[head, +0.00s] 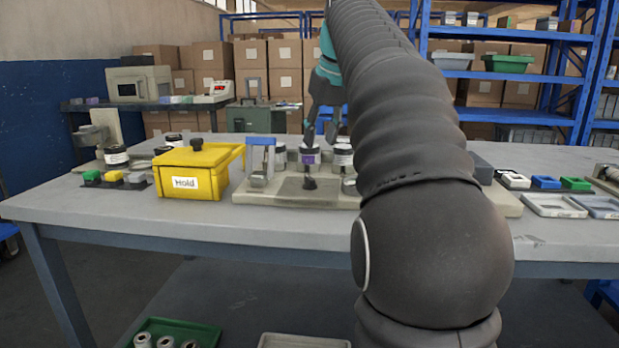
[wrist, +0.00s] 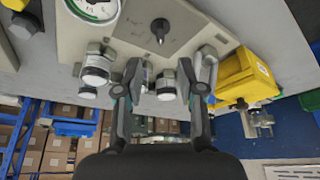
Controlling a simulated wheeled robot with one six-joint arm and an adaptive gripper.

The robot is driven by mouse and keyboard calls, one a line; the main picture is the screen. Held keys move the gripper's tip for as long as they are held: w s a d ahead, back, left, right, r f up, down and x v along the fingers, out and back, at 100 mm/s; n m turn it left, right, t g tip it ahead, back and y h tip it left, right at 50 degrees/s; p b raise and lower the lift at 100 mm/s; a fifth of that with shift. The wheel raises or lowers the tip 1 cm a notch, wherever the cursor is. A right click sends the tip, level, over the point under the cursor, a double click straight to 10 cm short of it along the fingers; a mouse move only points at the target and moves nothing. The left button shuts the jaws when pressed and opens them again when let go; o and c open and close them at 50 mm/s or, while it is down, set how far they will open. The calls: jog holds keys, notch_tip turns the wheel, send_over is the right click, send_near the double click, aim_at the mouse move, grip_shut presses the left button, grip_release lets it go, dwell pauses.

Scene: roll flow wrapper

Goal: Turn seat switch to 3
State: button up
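The switch is most likely the small dark pointed knob (wrist: 160,28) on the pale fixture panel in the wrist view. In the head view a dark knob (head: 309,183) stands at the front of the fixture base (head: 260,196). Marks near it are too small to read. My gripper (head: 322,128) points down behind the knob, above the row of jars. In the wrist view my gripper (wrist: 160,70) has its two fingers well apart. A jar (wrist: 166,86) shows between them, and I see no grip on it. The knob lies beyond the fingertips, apart from them.
A purple-labelled jar (head: 309,160) stands just behind the knob. A metal clamp stand (head: 262,160) and a yellow "Hold" bin (head: 200,170) are to the left. A round gauge (wrist: 95,8) sits beside the knob. Small trays (head: 555,206) lie on the right.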

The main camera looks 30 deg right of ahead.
aim_at(310, 178)
jog(key=b+x, duration=0.2)
jog(key=x, duration=0.8)
jog(key=shift+w+a+f, duration=0.1)
jog(key=shift+w+f, duration=0.05)
grip_shut()
